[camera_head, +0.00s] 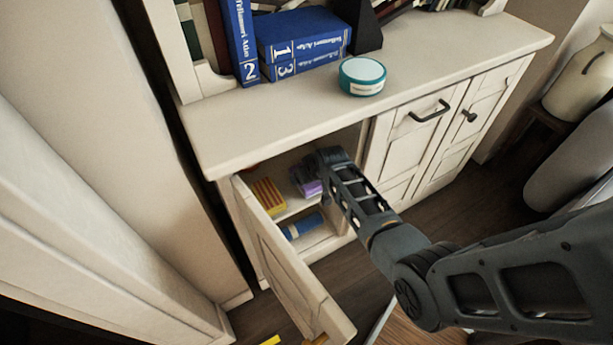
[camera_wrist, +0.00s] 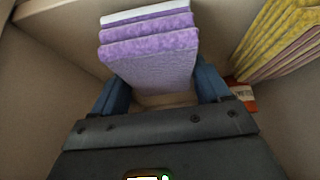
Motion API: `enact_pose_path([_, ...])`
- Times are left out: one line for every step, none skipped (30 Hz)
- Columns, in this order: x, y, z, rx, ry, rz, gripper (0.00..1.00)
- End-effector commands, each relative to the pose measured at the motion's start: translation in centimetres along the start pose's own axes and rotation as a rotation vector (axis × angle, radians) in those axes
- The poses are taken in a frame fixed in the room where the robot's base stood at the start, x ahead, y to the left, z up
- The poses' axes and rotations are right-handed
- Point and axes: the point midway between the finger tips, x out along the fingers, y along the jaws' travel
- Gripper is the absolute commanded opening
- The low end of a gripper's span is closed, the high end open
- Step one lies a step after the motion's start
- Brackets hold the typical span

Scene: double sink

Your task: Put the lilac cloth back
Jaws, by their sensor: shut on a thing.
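The lilac cloth (camera_head: 312,187) is a folded stack inside the open cabinet, over the upper shelf (camera_head: 293,208). In the wrist view the cloth (camera_wrist: 150,60) stands between my two blue fingers, with a white layer at its far edge. My gripper (camera_wrist: 160,90) is shut on it, one finger on each side. In the head view my gripper (camera_head: 322,183) reaches into the cabinet from the right and its fingers are partly hidden. I cannot tell whether the cloth touches the shelf.
A yellow striped folded stack (camera_head: 268,196) stands on the shelf left of the cloth; it also shows in the wrist view (camera_wrist: 282,40), near an orange labelled item (camera_wrist: 245,97). A blue roll (camera_head: 303,226) lies below. The open cabinet door (camera_head: 290,275) juts out at the left.

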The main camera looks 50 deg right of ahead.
Motion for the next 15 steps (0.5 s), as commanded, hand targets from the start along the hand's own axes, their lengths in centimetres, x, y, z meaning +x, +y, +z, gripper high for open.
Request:
enact_pose_path([0.20, 0.01, 0.09, 0.000, 0.001, 0.000, 0.52])
enact_pose_path([0.22, 0.01, 0.10, 0.000, 0.001, 0.000, 0.52])
enact_pose_path([0.21, 0.01, 0.09, 0.000, 0.002, 0.000, 0.52])
enact_pose_path([0.19, 0.01, 0.08, 0.000, 0.002, 0.000, 0.52])
enact_pose_path([0.18, 0.01, 0.07, 0.000, 0.002, 0.000, 0.52])
enact_pose_path([0.18, 0.01, 0.08, 0.000, 0.002, 0.000, 0.52])
enact_pose_path([0.17, 0.01, 0.08, 0.000, 0.002, 0.000, 0.52])
enact_pose_path([0.18, 0.01, 0.09, 0.000, 0.002, 0.000, 0.52])
enact_pose_path([0.24, 0.01, 0.13, 0.000, 0.002, 0.000, 0.52])
enact_pose_path([0.32, 0.01, 0.19, 0.000, 0.001, 0.000, 0.52])
enact_pose_path([0.42, 0.01, 0.26, 0.000, 0.001, 0.000, 0.52])
enact_pose_path([0.31, 0.01, 0.18, 0.000, 0.002, 0.000, 0.80])
enact_pose_path([0.30, 0.01, 0.18, 0.000, 0.001, 0.000, 0.82])
enact_pose_path([0.29, 0.01, 0.18, 0.000, 0.001, 0.000, 0.85])
enact_pose_path([0.29, 0.01, 0.18, 0.000, 0.001, 0.000, 0.89])
